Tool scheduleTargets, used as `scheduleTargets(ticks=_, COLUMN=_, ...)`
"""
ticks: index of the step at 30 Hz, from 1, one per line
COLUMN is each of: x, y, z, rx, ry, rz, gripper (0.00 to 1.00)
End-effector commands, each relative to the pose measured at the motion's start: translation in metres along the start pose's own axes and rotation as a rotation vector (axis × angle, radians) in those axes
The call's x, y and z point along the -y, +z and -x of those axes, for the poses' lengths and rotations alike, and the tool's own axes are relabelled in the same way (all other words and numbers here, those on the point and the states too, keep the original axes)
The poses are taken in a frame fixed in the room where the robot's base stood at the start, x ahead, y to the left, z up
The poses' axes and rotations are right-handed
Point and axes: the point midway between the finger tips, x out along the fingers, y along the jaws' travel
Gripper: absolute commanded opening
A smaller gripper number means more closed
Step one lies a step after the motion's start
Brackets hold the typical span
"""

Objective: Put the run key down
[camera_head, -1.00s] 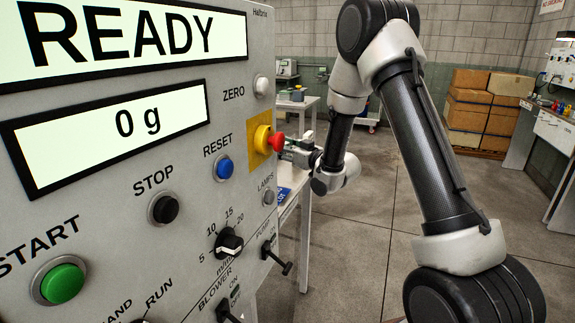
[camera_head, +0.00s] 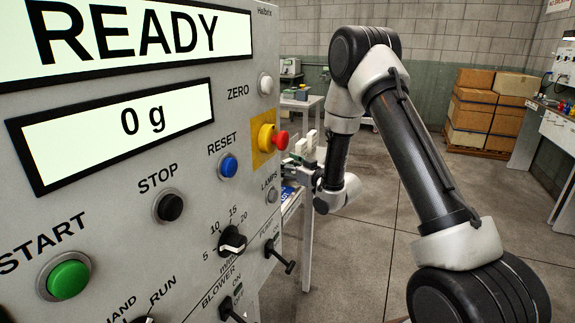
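I cannot make out the run key in this view. My gripper (camera_head: 306,150) is beyond the right edge of the control panel (camera_head: 190,110), over a white table (camera_head: 308,228). It is small and partly hidden by the panel edge, so I cannot tell whether it is open or shut, or whether it holds anything. Pale upright parts show at its end. A blue item (camera_head: 288,192) with white marks lies on the table below it, partly hidden. The HAND/RUN switch (camera_head: 145,319) is cut off by the bottom edge of the picture.
The panel reads READY and 0 g. A red emergency button (camera_head: 280,140) juts from the panel close to my gripper, and a black pump lever (camera_head: 280,257) juts out lower. Cardboard boxes (camera_head: 490,105) stand at the back. The floor between is clear.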

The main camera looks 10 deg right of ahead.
Motion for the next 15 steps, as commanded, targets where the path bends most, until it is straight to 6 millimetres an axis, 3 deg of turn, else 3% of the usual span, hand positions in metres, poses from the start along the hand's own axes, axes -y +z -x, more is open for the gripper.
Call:
scheduleTargets(ticks=11, x=0.000, y=-0.005, z=0.000, rx=-0.001, ry=0.000, rz=0.000, gripper=0.61)
scheduleTargets(ticks=15, x=-0.001, y=-0.003, z=0.021, rx=0.003, ry=0.002, rz=-0.001, gripper=0.61)
